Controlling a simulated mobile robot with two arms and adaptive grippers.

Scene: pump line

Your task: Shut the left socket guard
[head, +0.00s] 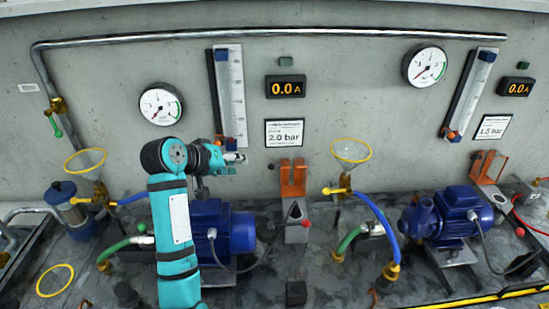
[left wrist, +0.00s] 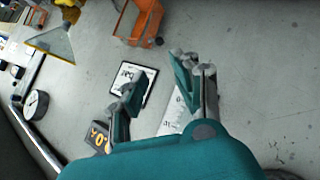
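The left socket guard (head: 292,180) is an orange flap standing upright, raised at the back of a grey socket block (head: 297,230) right of the left blue motor. It also shows in the left wrist view (left wrist: 140,22), at the top. A grey cable from the motor runs to the block; its end is hard to make out. My left gripper (head: 238,158) is in front of the wall, left of the guard and a little above it, apart from it. In the left wrist view its fingers (left wrist: 153,73) are spread with nothing between them. My right gripper is not in view.
A yellow-rimmed funnel (head: 351,150) and a blue hose (head: 380,222) are right of the guard. A second orange guard (head: 487,167) is at the far right. The wall behind carries gauges and a 2.0 bar sign (head: 284,133).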

